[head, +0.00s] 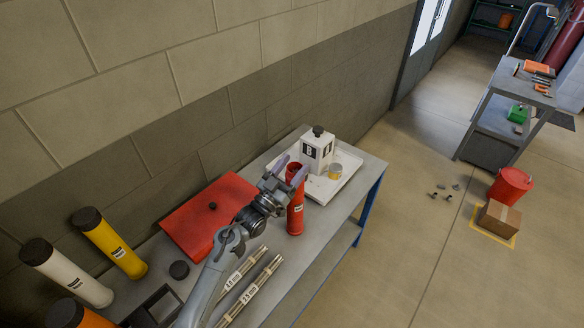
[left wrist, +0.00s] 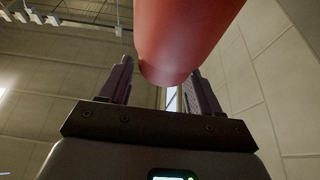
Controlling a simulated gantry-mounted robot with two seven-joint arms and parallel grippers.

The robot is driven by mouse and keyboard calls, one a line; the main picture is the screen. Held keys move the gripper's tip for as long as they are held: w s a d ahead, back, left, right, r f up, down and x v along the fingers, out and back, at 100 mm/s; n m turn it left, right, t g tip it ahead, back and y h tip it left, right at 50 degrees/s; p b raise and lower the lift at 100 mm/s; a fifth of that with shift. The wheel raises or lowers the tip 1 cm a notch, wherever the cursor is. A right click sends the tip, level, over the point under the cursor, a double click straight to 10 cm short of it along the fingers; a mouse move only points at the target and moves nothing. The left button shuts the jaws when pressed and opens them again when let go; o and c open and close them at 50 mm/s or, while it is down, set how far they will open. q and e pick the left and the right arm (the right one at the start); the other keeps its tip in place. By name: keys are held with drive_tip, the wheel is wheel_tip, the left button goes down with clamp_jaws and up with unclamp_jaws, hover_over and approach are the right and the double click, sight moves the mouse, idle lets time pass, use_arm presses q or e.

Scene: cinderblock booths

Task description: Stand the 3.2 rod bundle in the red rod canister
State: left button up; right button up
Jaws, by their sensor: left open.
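The red rod canister (head: 296,218) stands upright on the workbench, with a small label and an open-looking top. My left gripper (head: 290,178) is at its upper part, fingers open on either side of it. In the left wrist view the red cylinder (left wrist: 185,40) fills the top centre between the spread fingertips (left wrist: 162,75); I cannot tell whether they touch it. Two rod bundles with white labels lie side by side on the bench: one nearer the wall (head: 243,268) and one nearer the front edge (head: 249,292). Their labels are too small to read surely. My right gripper is out of view.
Yellow (head: 109,243), white (head: 66,272) and orange (head: 78,315) capped canisters stand at the left. A red flat case (head: 208,214) lies by the wall. A white tray (head: 345,180) at the far end holds a white container (head: 317,150) and a small can (head: 335,171).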

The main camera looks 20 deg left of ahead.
use_arm(q)
drive_tip(key=v, duration=1.1)
drive_tip(key=shift+b, duration=0.3)
idle(0.3)
